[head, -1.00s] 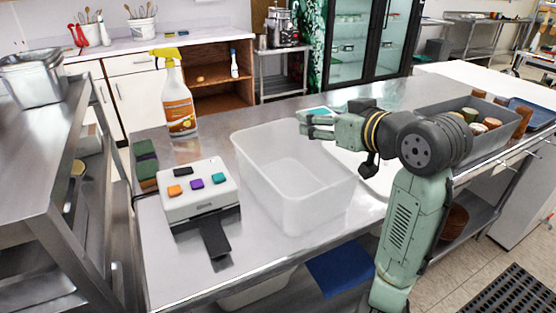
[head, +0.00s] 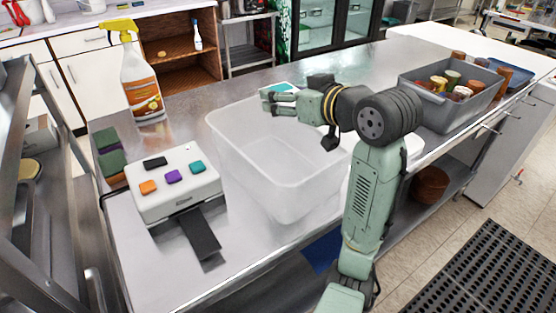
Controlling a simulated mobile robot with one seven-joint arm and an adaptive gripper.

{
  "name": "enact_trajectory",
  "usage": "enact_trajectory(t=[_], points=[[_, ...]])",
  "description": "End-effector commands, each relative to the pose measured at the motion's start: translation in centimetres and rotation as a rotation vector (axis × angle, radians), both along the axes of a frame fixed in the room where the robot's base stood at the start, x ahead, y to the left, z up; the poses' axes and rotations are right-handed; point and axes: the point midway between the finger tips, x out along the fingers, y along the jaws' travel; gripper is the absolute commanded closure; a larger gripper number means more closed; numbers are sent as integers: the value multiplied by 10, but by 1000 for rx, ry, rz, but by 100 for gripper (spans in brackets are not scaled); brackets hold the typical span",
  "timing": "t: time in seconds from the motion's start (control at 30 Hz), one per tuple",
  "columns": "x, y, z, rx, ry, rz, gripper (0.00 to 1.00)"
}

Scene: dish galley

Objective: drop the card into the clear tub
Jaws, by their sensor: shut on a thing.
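The clear tub (head: 255,165) stands open on the steel counter, and its inside looks empty. My gripper (head: 268,101) is above the tub's far part, near its back rim, with the fingers pointing left. It is shut on a pale card with a teal patch (head: 283,88), which shows just above and behind the fingers. The fingers hide the card's lower part. The exact height of the card above the rim cannot be told.
Left of the tub is a white box (head: 176,196) with coloured buttons and a dark tongue (head: 200,236). Behind it are a spray bottle (head: 140,85) and stacked sponges (head: 110,160). A grey bin (head: 440,112) of jars stands right. The counter's far middle is clear.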

Motion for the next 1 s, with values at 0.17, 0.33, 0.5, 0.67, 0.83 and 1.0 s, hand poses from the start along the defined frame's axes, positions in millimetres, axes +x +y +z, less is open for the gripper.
enact_trajectory(t=[0.17,0.33,0.5,0.67,0.83,1.0], points=[[0,0,-19,1,-1,0,54],[0,0,-19,1,-1,0,54],[0,0,-19,1,-1,0,39],[0,0,-19,1,-1,0,29],[0,0,-19,1,-1,0,19],[0,0,-19,1,-1,0,19]])
